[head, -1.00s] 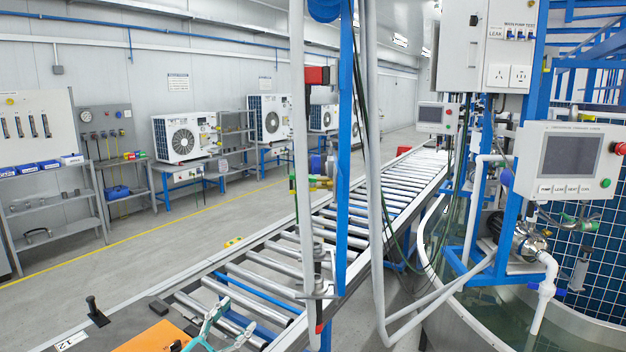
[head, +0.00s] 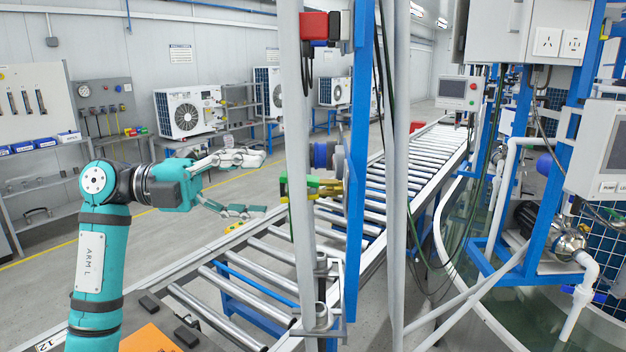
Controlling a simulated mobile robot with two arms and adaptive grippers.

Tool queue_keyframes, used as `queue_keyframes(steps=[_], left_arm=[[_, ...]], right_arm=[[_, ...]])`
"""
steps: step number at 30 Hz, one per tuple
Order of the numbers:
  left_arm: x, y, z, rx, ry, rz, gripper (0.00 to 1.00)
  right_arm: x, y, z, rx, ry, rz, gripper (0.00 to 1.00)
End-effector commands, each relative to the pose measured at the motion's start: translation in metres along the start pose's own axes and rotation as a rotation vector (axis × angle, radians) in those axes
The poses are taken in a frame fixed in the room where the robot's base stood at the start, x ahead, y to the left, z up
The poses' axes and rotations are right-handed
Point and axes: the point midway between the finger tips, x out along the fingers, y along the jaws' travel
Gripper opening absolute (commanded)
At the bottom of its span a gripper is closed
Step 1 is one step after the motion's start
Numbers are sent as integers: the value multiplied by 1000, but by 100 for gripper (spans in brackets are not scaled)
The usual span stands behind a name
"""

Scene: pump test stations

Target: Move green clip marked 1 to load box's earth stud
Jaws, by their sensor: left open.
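My left gripper (head: 263,184) is open and empty, its fingers spread one above the other and pointing right. It is just left of the grey upright post over the roller conveyor. Green and yellow clip-like parts (head: 297,183) sit at that post, a short way right of the fingertips. I cannot read a number 1 on the green part. A load box and its earth stud cannot be made out for certain. My right gripper is not in view.
The roller conveyor (head: 245,262) runs from the front to the back right. A blue upright (head: 357,150) and grey posts stand close on the right. A red block (head: 314,25) is high on the post. An orange plate (head: 150,340) lies at the front.

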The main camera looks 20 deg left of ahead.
Motion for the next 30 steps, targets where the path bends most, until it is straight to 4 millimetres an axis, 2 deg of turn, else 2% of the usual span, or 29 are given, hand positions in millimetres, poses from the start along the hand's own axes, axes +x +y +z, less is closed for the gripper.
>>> queue_keyframes(steps=[11,14,22,30], left_arm=[[6,0,0,-1,4,-4,62],[16,0,0,-1,5,-4,62],[55,-1,0,-2,5,-6,62],[83,-1,0,-2,2,-3,62]], right_arm=[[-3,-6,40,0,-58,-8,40],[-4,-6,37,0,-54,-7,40],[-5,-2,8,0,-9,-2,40],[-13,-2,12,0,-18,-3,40]])
